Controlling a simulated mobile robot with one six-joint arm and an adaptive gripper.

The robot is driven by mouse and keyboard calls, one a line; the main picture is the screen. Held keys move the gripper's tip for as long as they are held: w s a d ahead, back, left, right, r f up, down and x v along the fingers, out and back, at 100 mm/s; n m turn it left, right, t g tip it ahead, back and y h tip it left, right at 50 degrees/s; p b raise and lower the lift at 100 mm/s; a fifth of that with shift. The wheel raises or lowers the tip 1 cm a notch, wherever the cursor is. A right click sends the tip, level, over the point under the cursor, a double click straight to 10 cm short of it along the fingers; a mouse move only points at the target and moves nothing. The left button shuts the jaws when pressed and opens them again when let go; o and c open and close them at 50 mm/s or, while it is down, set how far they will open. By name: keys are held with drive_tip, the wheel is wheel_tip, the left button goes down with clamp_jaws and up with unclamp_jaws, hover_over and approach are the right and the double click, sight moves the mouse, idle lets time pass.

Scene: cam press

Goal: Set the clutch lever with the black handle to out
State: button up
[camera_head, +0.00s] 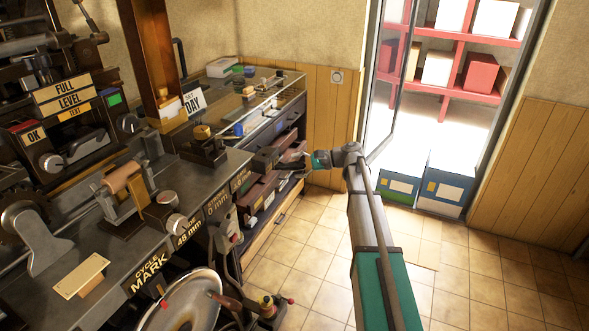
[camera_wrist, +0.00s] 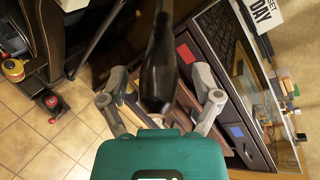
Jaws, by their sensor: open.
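A long black handle (camera_wrist: 160,65) stands in the middle of the wrist view, rounded at its near end. It looks like the clutch lever's handle. My gripper (camera_wrist: 160,82) is open, with one grey finger on either side of the handle and a gap at each side. Whether either finger touches it I cannot tell. In the head view my gripper (camera_head: 293,157) is at the right front edge of the bench, by the drawers. I cannot make out the black handle clearly there. The lever's base and any in or out marking are not readable.
The machine bench (camera_head: 98,225) fills the left, with a steel wheel (camera_head: 190,300) and a red-knobbed lever (camera_head: 268,304) at its front. Open drawers (camera_head: 262,192) jut out near my gripper. The tiled floor (camera_head: 310,250) is clear.

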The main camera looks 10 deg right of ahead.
drive_tip(key=shift+w+a+f, duration=0.1)
drive_tip(key=shift+a, duration=0.15)
clamp_jaws()
drive_tip(key=shift+a, duration=0.1)
